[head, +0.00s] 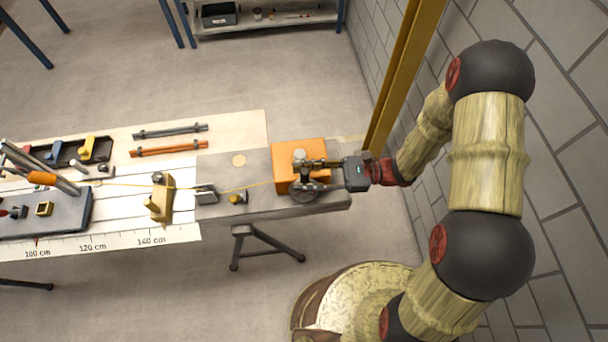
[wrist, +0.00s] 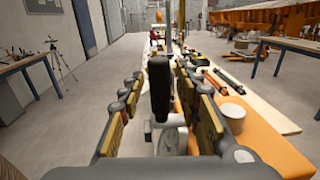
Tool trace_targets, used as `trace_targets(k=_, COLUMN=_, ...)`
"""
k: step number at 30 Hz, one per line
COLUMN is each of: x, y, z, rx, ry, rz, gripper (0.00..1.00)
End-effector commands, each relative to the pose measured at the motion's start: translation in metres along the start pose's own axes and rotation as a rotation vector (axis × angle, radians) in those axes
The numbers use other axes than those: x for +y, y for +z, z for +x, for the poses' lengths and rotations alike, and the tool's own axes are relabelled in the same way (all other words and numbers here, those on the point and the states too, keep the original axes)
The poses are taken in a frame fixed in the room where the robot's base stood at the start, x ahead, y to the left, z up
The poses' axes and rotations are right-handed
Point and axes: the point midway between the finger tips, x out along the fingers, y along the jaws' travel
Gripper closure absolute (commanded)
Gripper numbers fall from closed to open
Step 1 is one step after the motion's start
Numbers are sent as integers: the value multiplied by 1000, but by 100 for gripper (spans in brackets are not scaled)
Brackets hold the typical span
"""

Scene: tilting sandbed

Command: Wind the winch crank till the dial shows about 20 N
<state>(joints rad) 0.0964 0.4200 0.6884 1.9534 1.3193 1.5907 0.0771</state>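The winch (head: 305,190) sits at the right end of the bench on an orange base (head: 288,152). A thin yellow cord (head: 245,188) runs left from it. My gripper (head: 312,164) is over the winch. In the wrist view, a dark upright crank handle (wrist: 159,85) stands between the two fingers of my gripper (wrist: 160,82). The fingers are apart, with a gap seen on both sides of the handle. A grey wedge-shaped box (head: 207,194) stands beside the cord; I cannot tell whether it is the dial. No dial reading is legible.
A brass-coloured bracket (head: 159,203) stands on the white track left of the winch. A black bar (head: 170,131) and an orange bar (head: 168,148) lie at the back. A white cylinder (wrist: 232,117) stands on the orange base. A grey block wall (head: 510,90) rises at right.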

Motion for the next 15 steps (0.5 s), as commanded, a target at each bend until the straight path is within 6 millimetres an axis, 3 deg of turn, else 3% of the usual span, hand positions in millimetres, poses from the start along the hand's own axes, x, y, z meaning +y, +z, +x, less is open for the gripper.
trace_targets(k=15, x=0, y=0, z=0, rx=0, ry=0, rz=0, gripper=98)
